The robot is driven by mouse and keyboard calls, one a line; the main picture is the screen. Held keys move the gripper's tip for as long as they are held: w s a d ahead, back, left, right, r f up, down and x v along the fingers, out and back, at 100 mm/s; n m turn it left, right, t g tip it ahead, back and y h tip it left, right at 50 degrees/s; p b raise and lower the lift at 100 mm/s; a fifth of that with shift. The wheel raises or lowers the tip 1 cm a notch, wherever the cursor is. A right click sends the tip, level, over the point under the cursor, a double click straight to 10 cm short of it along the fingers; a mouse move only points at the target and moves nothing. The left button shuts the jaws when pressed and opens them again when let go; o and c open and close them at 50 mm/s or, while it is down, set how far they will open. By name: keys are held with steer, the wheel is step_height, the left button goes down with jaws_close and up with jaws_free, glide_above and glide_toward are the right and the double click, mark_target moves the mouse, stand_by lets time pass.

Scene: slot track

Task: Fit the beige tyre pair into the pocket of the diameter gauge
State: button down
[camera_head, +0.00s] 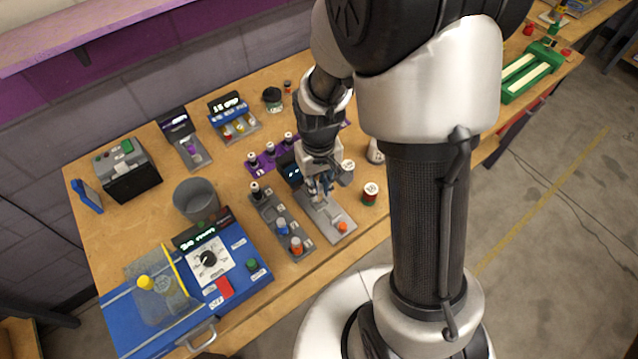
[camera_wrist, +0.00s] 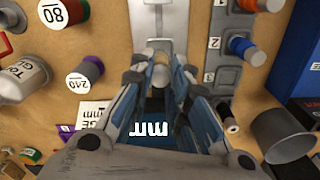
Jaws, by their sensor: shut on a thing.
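My gripper (camera_head: 320,189) hangs over the diameter gauge in the head view. In the wrist view my gripper (camera_wrist: 160,82) is shut on a small beige thing, which looks like the beige tyre pair (camera_wrist: 160,73). The fingers cover its sides. The diameter gauge is a grey plate (camera_head: 334,218) with an orange button at its front end and a dark display (camera_head: 292,171) behind. The plate (camera_wrist: 163,20) runs up the wrist view, and the display (camera_wrist: 152,127) shows between the fingers. The pocket is hidden; I cannot tell whether the pair touches it.
A numbered grey rack (camera_head: 272,218) with several capped pieces stands close left of the gauge. A labelled spool (camera_head: 370,192) stands to the right. A grey bin (camera_head: 196,200) and a blue console (camera_head: 205,275) are farther left. Bare wood lies in front of the spool.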

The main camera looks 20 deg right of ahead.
steer(key=c, duration=1.7)
jaws_free()
steer(key=shift+s+f, duration=0.25)
steer(key=shift+f, duration=0.1)
steer(key=shift+o, duration=0.9)
steer(key=shift+w, duration=0.1)
steer(key=shift+w+r, duration=0.1)
steer(key=shift+r, duration=0.1)
steer(key=shift+r+p, duration=0.35)
steer(key=shift+p, duration=0.05)
step_height(320, 180, up, 13)
steer(key=p, duration=0.4)
step_height(320, 180, up, 9)
steer(key=t, duration=0.2)
glide_above(319, 187)
steer(key=s, duration=0.5)
steer(key=s+r+t, duration=0.2)
steer(key=s+r, duration=0.3)
steer(key=s, duration=0.5)
steer(key=shift+r+m, duration=0.15)
steer(key=shift+m, duration=0.15)
steer(key=shift+w, duration=0.1)
